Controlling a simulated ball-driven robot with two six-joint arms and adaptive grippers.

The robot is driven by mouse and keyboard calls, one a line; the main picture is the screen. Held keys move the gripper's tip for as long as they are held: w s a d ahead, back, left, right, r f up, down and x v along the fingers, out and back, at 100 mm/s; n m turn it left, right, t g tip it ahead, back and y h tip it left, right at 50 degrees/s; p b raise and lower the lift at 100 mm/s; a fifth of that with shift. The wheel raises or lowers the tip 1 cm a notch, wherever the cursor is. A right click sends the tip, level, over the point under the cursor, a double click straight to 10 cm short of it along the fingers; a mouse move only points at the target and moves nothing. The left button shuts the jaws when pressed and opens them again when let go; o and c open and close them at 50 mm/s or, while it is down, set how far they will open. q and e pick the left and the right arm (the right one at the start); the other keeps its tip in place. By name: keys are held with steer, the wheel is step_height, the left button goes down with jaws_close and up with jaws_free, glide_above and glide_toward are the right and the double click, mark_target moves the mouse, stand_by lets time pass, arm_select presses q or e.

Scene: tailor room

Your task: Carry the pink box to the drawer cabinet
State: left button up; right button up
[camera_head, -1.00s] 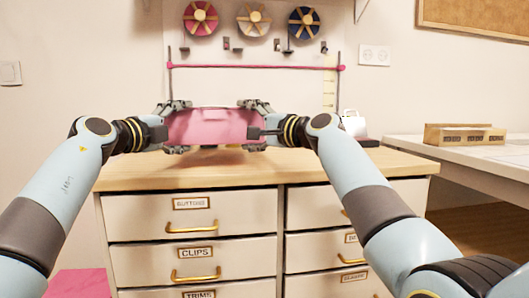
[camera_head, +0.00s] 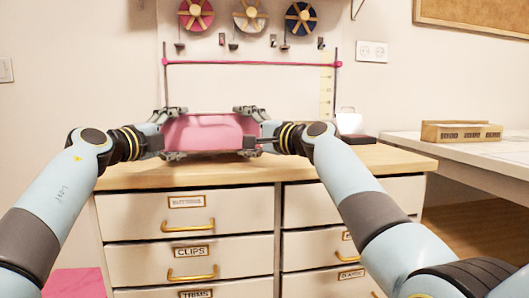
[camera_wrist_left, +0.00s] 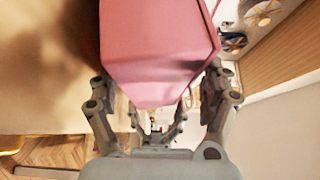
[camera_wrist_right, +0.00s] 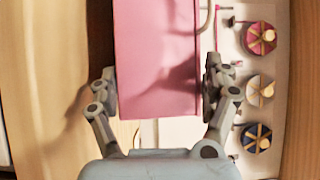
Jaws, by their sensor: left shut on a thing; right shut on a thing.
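The pink box (camera_head: 208,132) is between my two grippers at the drawer cabinet's wooden top (camera_head: 150,178). My left gripper (camera_head: 172,132) is shut on its left end, and my right gripper (camera_head: 247,130) is shut on its right end. In the left wrist view the pink box (camera_wrist_left: 155,60) sits between the left fingers (camera_wrist_left: 160,105). In the right wrist view the pink box (camera_wrist_right: 157,60) sits between the right fingers (camera_wrist_right: 160,90). I cannot tell whether its underside touches the top. The drawer cabinet (camera_head: 240,240) has white drawers with gold handles.
A pink rail (camera_head: 250,64) stands behind the box, below several ribbon spools (camera_head: 248,14). A white object (camera_head: 348,121) and a dark item (camera_head: 358,139) are on the right of the top. A wooden tray (camera_head: 461,132) is on the white table at right.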

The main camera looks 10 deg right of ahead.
arm_select(q)
steer(key=shift+f, duration=0.45)
arm_select(e)
steer(key=shift+f, duration=0.45)
arm_select(q)
steer(key=o, duration=1.4)
steer(key=shift+f, duration=0.15)
arm_select(e)
steer(key=o, duration=1.4)
steer(key=shift+f, duration=0.15)
steer(key=shift+s+d, duration=0.15)
steer(key=shift+s, duration=0.1)
arm_select(q)
steer(key=v, duration=1.2)
arm_select(e)
steer(key=v, duration=1.1)
steer(key=shift+d, duration=0.15)
steer(key=shift+s+d, duration=0.1)
steer(key=shift+s, duration=0.15)
